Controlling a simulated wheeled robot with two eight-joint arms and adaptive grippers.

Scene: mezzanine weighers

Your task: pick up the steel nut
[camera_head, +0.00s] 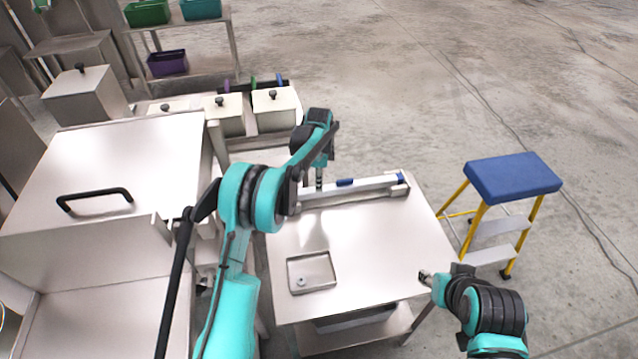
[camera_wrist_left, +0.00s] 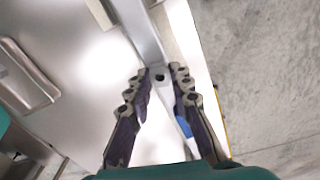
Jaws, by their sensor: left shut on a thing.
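My left gripper (camera_head: 318,185) is over the far part of the steel table, close to the long metal bar. In the left wrist view, its fingertips (camera_wrist_left: 160,72) are closed on a small grey piece with a dark round hole, which looks like the steel nut (camera_wrist_left: 160,78). In the head view this piece is too small to make out. A shallow steel tray (camera_head: 325,261) lies on the table, with a small round grey thing (camera_head: 302,282) in its near corner, too small to identify. My right gripper (camera_head: 425,277) is at the table's right edge, its fingers unclear.
The long bar (camera_head: 370,189) with blue parts lies along the far side of the table (camera_head: 370,250). Lidded steel bins (camera_head: 275,108) stand beyond it. A blue-topped step stool (camera_head: 513,177) stands to the right. The table's middle is clear.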

